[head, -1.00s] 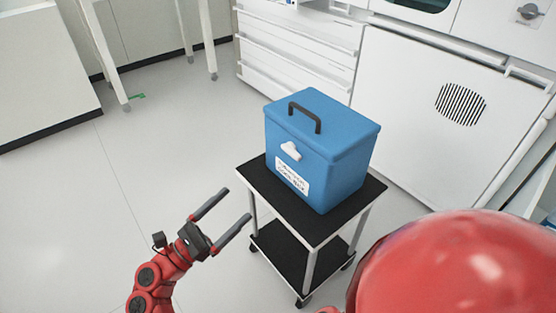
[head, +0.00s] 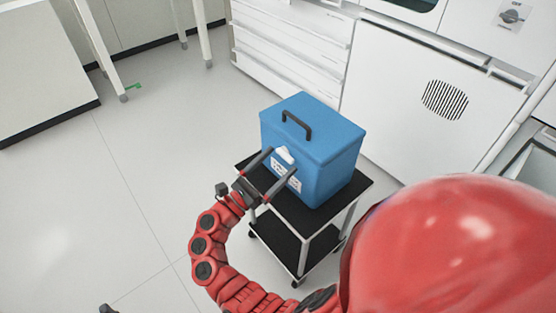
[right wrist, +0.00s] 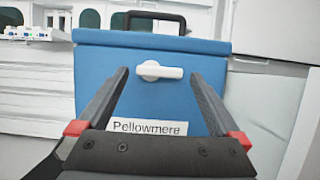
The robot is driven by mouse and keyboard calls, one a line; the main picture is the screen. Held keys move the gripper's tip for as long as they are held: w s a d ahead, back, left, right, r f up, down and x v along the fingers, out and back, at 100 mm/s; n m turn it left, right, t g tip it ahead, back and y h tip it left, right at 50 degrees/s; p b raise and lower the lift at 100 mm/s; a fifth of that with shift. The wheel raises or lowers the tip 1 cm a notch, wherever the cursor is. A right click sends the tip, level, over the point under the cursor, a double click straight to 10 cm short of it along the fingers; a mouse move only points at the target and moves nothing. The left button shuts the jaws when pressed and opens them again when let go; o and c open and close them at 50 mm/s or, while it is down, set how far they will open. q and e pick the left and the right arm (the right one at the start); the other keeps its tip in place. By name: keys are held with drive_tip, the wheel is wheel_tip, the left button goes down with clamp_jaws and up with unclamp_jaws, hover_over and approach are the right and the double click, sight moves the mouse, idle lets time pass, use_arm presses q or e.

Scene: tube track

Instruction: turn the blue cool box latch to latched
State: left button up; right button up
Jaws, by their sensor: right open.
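The blue cool box (head: 325,150) stands on a small black-topped cart, with a dark carry handle on its lid. Its white latch (head: 285,154) is on the front face above a white label. In the right wrist view the latch (right wrist: 160,70) lies nearly horizontal, just under the lid's rim. My right gripper (head: 283,161) is open in front of the box. In the right wrist view its fingers (right wrist: 160,74) stand either side of the latch, not closed on it. Only a small dark part at the head view's bottom left may be my left gripper (head: 107,309).
The cart's black top (head: 322,211) shows around the box, with a lower shelf (head: 275,238) beneath. White drawers (head: 290,50) and a white cabinet front (head: 400,110) stand behind. The pale floor (head: 120,190) to the left is clear.

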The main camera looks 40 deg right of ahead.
drive_tip(key=shift+d+r, duration=0.2)
drive_tip(key=shift+d, duration=0.2)
drive_tip(key=shift+c, duration=0.3)
drive_tip(key=c, duration=1.2)
